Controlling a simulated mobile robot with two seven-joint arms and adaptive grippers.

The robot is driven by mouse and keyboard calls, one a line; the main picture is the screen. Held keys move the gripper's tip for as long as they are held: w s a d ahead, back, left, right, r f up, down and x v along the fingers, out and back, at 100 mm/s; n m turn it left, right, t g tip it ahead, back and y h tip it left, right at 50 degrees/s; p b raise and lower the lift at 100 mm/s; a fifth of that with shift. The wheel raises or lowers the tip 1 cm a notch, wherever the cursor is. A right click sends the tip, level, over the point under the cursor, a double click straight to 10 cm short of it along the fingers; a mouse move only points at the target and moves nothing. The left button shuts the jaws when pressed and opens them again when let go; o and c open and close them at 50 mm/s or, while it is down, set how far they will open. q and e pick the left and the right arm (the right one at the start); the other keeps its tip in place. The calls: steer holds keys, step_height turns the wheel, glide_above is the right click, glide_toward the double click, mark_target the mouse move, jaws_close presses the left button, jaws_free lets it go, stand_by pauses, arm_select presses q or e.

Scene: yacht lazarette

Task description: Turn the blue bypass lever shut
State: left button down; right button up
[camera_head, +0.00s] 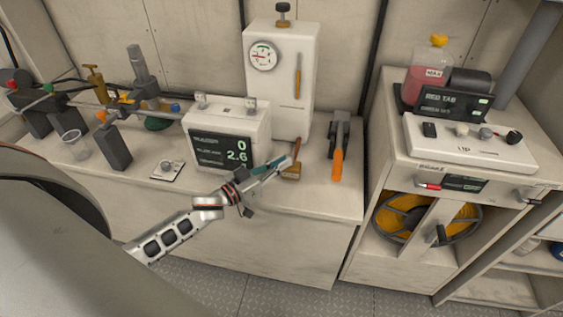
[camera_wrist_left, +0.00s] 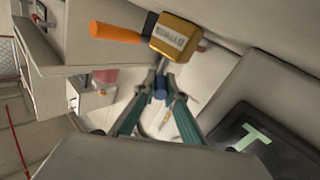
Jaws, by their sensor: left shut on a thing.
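The blue lever (camera_wrist_left: 160,87) shows as a short blue piece between my left fingertips in the left wrist view. In the head view I cannot make it out apart from the fingers. My left gripper (camera_head: 275,165) reaches in front of the display box, its teal fingers pointing right. In the wrist view the gripper (camera_wrist_left: 160,85) is shut on the blue lever. In the wrist view the block (camera_wrist_left: 176,36) carries a label too small to read. My right gripper is out of view.
A display box (camera_head: 228,132) reading 0 and 2.6 stands just behind the gripper. A white gauge cabinet (camera_head: 281,75) stands behind the valve. A grey tool with an orange grip (camera_head: 338,162) is to the right.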

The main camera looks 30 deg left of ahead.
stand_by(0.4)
arm_select(q)
steer(key=c, duration=2.1)
jaws_free()
steer(key=shift+w, duration=0.1)
steer(key=shift+v, duration=4)
